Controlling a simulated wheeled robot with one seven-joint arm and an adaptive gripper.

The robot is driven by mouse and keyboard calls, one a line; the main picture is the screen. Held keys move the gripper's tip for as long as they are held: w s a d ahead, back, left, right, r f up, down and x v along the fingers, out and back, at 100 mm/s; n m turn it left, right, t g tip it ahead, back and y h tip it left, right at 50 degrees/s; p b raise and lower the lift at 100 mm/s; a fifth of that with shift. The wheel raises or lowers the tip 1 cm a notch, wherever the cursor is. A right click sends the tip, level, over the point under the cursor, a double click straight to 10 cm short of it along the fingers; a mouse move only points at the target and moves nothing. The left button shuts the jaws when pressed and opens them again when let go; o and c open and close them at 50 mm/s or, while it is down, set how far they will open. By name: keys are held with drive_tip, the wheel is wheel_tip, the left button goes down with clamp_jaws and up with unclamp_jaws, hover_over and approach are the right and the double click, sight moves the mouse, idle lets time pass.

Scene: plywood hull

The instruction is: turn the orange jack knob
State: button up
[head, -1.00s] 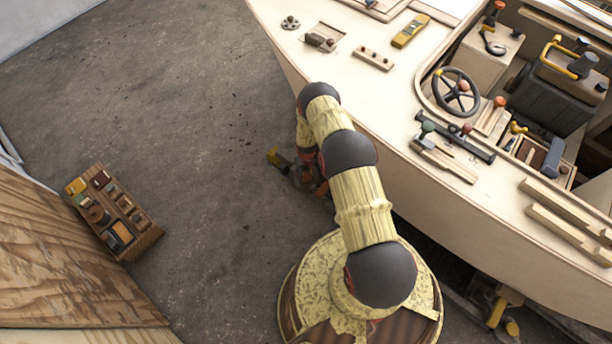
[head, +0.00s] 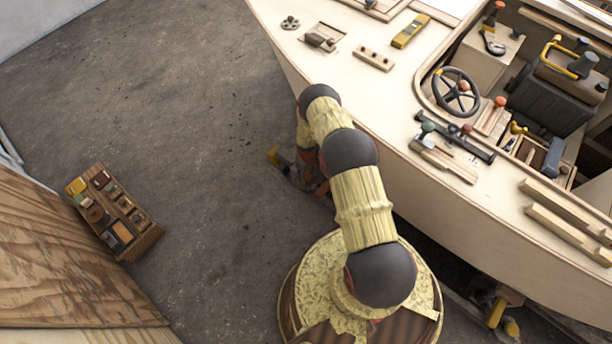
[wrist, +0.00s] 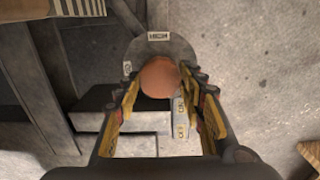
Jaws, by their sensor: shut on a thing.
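The round orange jack knob (wrist: 158,78) is in the wrist view, between the two fingers of my gripper (wrist: 158,92). The fingers, with yellow pads, are closed in on it from left and right. A dark grey round collar with small white labels (wrist: 158,36) sits behind the knob. In the head view my gripper (head: 306,180) is low beside the hull, partly behind my arm, and the knob cannot be made out there.
The pale plywood hull (head: 400,130) with its deck fittings stands right of my arm. A wooden tray of small parts (head: 140,246) lies at the left by a plywood panel (head: 60,260). Grey floor between is clear. Grey blocks (wrist: 115,145) lie below the knob.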

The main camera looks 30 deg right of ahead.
drive_tip(key=o, duration=0.9)
wheel_tip(320, 180, up, 12)
drive_tip(key=shift+f, duration=0.1)
idle(0.6)
